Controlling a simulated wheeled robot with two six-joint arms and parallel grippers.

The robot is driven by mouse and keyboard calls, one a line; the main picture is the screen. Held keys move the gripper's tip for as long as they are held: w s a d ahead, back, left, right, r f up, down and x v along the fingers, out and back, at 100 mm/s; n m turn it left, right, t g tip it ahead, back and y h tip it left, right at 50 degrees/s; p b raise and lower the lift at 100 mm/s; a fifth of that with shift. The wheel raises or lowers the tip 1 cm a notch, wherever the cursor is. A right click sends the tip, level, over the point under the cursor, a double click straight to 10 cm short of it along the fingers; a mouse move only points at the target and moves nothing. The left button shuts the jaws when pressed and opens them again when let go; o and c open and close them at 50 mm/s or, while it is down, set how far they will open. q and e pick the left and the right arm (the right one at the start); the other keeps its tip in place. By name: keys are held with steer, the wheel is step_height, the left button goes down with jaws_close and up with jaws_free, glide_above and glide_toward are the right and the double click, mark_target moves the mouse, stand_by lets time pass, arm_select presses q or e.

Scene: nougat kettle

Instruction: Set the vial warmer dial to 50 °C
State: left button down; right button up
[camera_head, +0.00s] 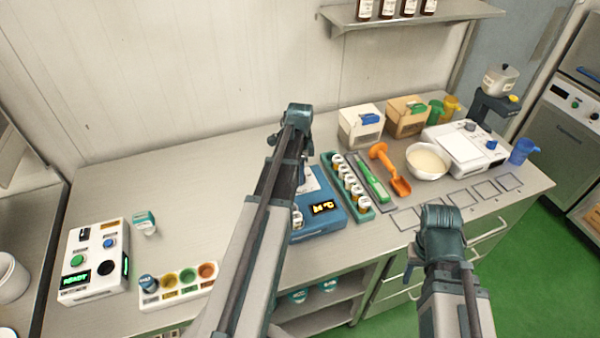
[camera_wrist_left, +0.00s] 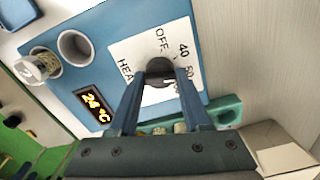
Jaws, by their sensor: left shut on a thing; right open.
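The blue vial warmer (camera_head: 325,220) stands mid-table, partly hidden behind my left arm in the head view. In the left wrist view its blue top (camera_wrist_left: 97,28) carries a white label plate with OFF, 40 and further marks partly covered. Its display (camera_wrist_left: 95,104) reads 24 °C. My left gripper (camera_wrist_left: 160,82) is shut on the black dial (camera_wrist_left: 159,68), one finger on each side. The dial's pointer direction cannot be made out. A capped vial (camera_wrist_left: 38,68) sits in one well; the other well (camera_wrist_left: 75,46) is empty. My right gripper (camera_head: 412,264) is open near the table's front edge, its fingers barely visible.
A green vial rack (camera_head: 361,212) stands right beside the warmer. Farther right are a green tool (camera_head: 374,184), an orange scoop (camera_head: 397,183), a white bowl (camera_head: 428,162) and two bins. A READY device (camera_head: 95,262) stands far left.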

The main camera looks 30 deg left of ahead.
arm_select(q)
steer(key=shift+m, duration=0.7)
steer(key=shift+c, duration=1.8)
jaws_free()
step_height(320, 180, up, 14)
steer(key=p, duration=1.3)
steer(key=shift+p, duration=0.4)
steer(key=shift+f, duration=0.1)
